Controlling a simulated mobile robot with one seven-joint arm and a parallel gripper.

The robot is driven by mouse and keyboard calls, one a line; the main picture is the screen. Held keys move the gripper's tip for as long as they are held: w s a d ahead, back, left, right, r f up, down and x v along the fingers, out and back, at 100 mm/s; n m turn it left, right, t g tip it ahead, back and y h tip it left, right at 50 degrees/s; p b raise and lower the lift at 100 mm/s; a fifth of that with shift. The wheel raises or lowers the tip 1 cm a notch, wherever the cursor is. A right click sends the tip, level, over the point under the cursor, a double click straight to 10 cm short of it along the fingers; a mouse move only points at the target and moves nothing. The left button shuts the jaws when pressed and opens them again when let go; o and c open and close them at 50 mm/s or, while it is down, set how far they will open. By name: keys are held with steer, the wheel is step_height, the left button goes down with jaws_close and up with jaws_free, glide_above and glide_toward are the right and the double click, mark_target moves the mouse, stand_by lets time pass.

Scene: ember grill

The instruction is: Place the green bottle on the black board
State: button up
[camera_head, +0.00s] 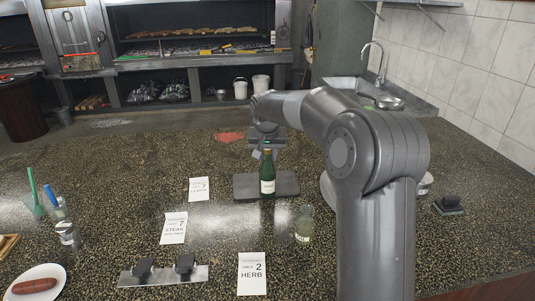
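The green bottle (267,178), with a pale label and a dark neck, is upright in the middle of the counter. It overlaps the black board (244,187) in the picture, its base close to the board's front edge. I cannot tell whether the base touches the board. My gripper (266,153) points down at the bottle's neck from above and behind. The fingertips are small and partly hidden by the neck, so I cannot tell whether they are closed on it.
A second, paler bottle (304,225) stands right of and in front of the board. Paper cards, such as the steak card (174,229), stand to the left.

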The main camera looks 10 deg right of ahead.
steer(key=o, duration=0.4)
steer(key=shift+r, duration=0.1)
steer(key=d+v, duration=0.1)
steer(key=v, duration=1.1)
steer(key=s+r, duration=0.2)
steer(key=s, duration=0.9)
steer(key=shift+n+t+y, duration=0.3)
steer(key=shift+n+t, duration=0.3)
steer(key=shift+n, duration=0.3)
steer(key=s+d+f, duration=0.1)
steer(key=s+f, duration=0.2)
steer(key=s, duration=0.6)
steer(key=s+d+f, duration=0.1)
steer(key=s+f, duration=0.2)
steer(key=s, duration=0.6)
steer(key=s+d+f, duration=0.2)
steer(key=s+f, duration=0.2)
steer(key=s, duration=0.6)
steer(key=shift+f, duration=0.1)
